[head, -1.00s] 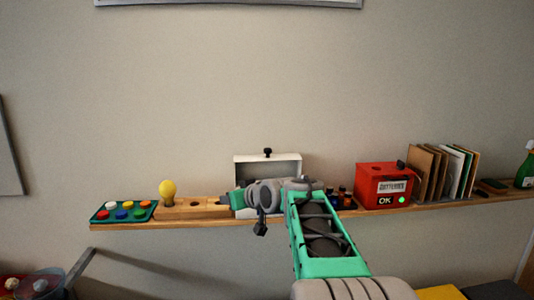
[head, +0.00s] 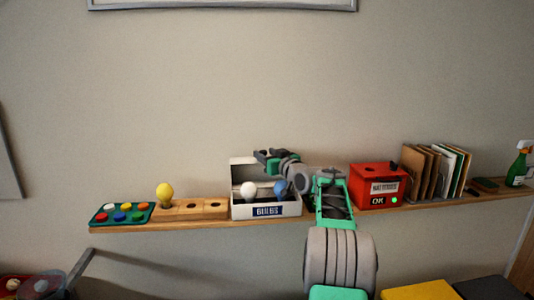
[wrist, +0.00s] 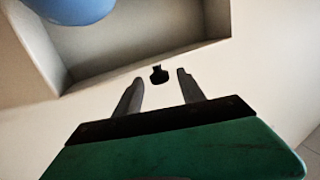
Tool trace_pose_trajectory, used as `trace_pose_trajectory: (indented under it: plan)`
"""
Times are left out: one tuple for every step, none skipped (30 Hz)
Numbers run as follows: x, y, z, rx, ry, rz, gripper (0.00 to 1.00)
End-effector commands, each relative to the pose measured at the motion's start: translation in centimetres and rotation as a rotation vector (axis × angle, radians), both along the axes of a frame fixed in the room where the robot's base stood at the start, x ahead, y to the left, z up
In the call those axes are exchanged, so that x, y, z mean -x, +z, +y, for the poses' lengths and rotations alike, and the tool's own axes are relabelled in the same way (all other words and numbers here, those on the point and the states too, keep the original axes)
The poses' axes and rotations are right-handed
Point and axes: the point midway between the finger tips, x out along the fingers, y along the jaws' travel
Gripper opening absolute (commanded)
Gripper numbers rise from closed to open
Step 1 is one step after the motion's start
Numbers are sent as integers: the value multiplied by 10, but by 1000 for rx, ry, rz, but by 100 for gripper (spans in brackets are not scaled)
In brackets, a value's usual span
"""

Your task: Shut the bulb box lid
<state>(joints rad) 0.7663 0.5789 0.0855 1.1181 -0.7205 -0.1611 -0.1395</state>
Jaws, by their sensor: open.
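The white bulb box (head: 239,211) stands on the shelf with its "BULBS" label facing out. Its lid (head: 239,171) is open, standing up at the back. A white bulb (head: 249,189) and a blue bulb (head: 281,188) show inside; the blue one also shows in the wrist view (wrist: 78,8). My gripper (head: 260,157) is at the lid's top edge and hides the knob in the head view. In the wrist view, the open fingers (wrist: 159,84) lie on either side of the black lid knob (wrist: 158,75), with gaps showing beside it.
A yellow bulb (head: 165,194) stands in the wooden holder (head: 217,208) left of the box, beyond it a green tray (head: 95,219) of coloured pieces. A red battery box (head: 367,186) stands right, close to my arm. The wall is close behind the lid.

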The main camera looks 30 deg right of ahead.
Motion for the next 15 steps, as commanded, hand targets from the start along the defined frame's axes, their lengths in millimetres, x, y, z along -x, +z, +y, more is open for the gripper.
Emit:
trace_pose_trajectory:
  plan:
    - [0, -1, 0, 0, 0, 0, 47]
    - [0, -1, 0, 0, 0, 0, 46]
    - [0, -1, 0, 0, 0, 1, 43]
    - [0, -1, 0, 0, 0, 1, 40]
    - [0, -1, 0, 0, 0, 1, 38]
    - [0, -1, 0, 0, 0, 1, 35]
    - [0, -1, 0, 0, -1, 1, 32]
    - [0, -1, 0, 0, -1, 1, 30]
    - [0, -1, 0, 0, -1, 1, 27]
    - [0, -1, 0, 0, -1, 1, 24]
    - [1, -1, 0, 0, -1, 1, 22]
    - [1, -1, 0, 0, -1, 1, 18]
    - [1, 0, 0, 0, -1, 1, 16]
    - [1, 0, 0, 0, -1, 1, 13]
    - [1, 0, 0, 0, -1, 1, 10]
